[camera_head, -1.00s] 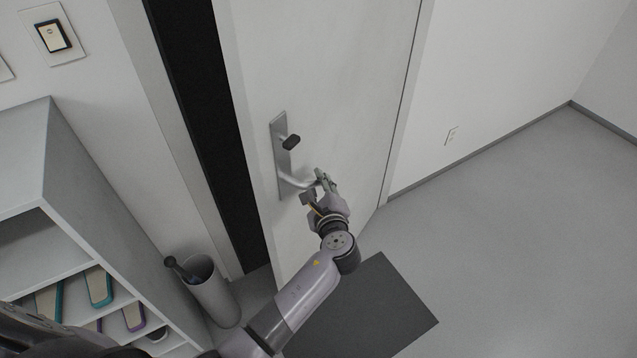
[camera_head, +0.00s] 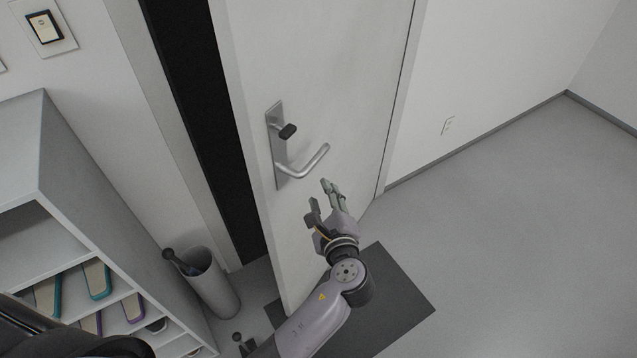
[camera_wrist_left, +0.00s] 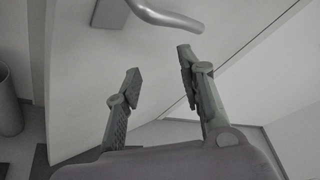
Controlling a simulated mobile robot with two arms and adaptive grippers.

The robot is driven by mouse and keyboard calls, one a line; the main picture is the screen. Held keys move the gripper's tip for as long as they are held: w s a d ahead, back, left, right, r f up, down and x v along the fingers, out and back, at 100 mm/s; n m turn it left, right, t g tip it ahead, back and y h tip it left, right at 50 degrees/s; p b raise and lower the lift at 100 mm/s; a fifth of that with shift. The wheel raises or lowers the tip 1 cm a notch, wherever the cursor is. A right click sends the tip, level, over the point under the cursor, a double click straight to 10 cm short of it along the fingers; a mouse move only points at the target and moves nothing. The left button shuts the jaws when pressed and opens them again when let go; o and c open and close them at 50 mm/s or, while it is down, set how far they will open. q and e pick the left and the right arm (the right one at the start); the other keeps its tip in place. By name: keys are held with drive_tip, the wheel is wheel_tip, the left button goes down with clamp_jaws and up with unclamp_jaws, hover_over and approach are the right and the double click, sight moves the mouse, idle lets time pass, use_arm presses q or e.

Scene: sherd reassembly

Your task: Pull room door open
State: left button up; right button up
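The white room door (camera_head: 335,75) stands ajar, with a dark gap along its left edge. The lever also shows at the top of the left wrist view (camera_wrist_left: 165,17). My left gripper (camera_head: 320,193) is open and empty, just below and to the right of the lever and apart from it. Its two spread fingers show in the left wrist view (camera_wrist_left: 158,75), with nothing between them. My right gripper is not in view.
A dark mat (camera_head: 395,305) lies on the floor. The floor at the right is clear.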

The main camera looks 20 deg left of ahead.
use_arm(q)
drive_tip(key=shift+v, duration=1.3)
